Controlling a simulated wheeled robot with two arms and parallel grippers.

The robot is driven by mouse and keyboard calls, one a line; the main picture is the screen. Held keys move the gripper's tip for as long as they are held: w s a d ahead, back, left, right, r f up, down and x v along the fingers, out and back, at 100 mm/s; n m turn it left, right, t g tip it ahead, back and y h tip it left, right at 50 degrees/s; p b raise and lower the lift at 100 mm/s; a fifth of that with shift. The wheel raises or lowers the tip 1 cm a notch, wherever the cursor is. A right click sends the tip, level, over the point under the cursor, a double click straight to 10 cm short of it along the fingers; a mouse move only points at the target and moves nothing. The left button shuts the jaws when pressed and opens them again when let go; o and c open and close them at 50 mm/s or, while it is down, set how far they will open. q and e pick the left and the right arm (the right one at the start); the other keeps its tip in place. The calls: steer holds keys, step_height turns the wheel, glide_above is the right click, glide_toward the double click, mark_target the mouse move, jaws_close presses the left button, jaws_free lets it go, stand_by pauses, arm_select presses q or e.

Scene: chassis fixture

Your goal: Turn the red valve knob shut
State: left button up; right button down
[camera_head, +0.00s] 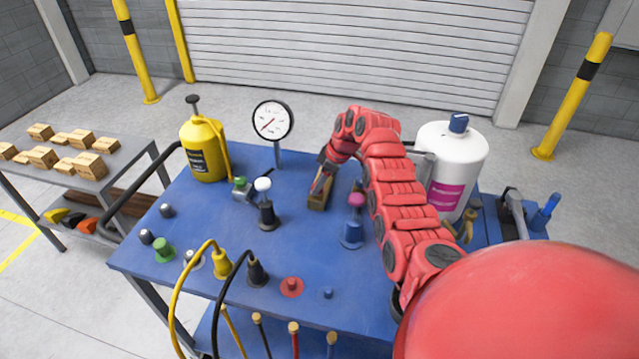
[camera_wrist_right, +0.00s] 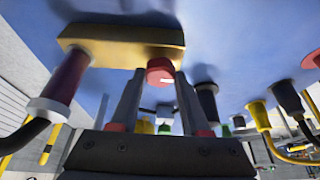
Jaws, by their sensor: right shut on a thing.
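The brass valve block (camera_head: 318,203) stands on the blue table top near its middle. In the right wrist view it is a long yellow bar (camera_wrist_right: 130,48) at the upper left. The red valve knob (camera_wrist_right: 160,70) sits at its near end, between my fingertips. My right gripper (camera_wrist_right: 158,88) is shut on the knob, one finger on each side. In the head view my right gripper (camera_head: 324,178) reaches down to the block and mostly hides the knob. How far the knob is turned, I cannot tell. My left gripper is not in view.
A pressure gauge (camera_head: 273,120), a yellow sprayer (camera_head: 203,148) and a white-topped knob (camera_head: 264,188) stand left of the valve. A white bottle (camera_head: 450,160) stands beyond my arm. Yellow and black cables are at the front.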

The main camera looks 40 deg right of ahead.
steer(key=m+b, duration=0.1)
steer(key=m+h+b, duration=0.1)
steer(key=m, duration=0.1)
steer(key=shift+a+f+m+t, duration=0.15)
steer(key=shift+m+t, duration=0.15)
steer(key=shift+t, duration=0.1)
steer(key=m+h+b, duration=0.1)
steer(key=m+b, duration=0.1)
steer(key=m, duration=0.1)
steer(key=shift+a+m, duration=0.1)
steer(key=shift+m, duration=0.2)
steer(key=shift+m+h, duration=0.5)
steer(key=shift+a+m+h+b, duration=0.1)
steer(key=shift+m+h+b, duration=0.3)
steer(key=shift+m, duration=0.5)
steer(key=m, duration=0.2)
steer(key=shift+r+m+h, duration=0.2)
steer(key=shift+m+h, duration=0.1)
steer(key=shift+h, duration=0.1)
steer(key=m+h, duration=0.1)
steer(key=m, duration=0.2)
steer(key=shift+a+g, duration=0.15)
steer(key=shift+g, duration=0.15)
steer(key=shift+m+g+h+b, duration=0.3)
steer(key=shift+m+b, duration=0.1)
steer(key=shift+m, duration=0.7)
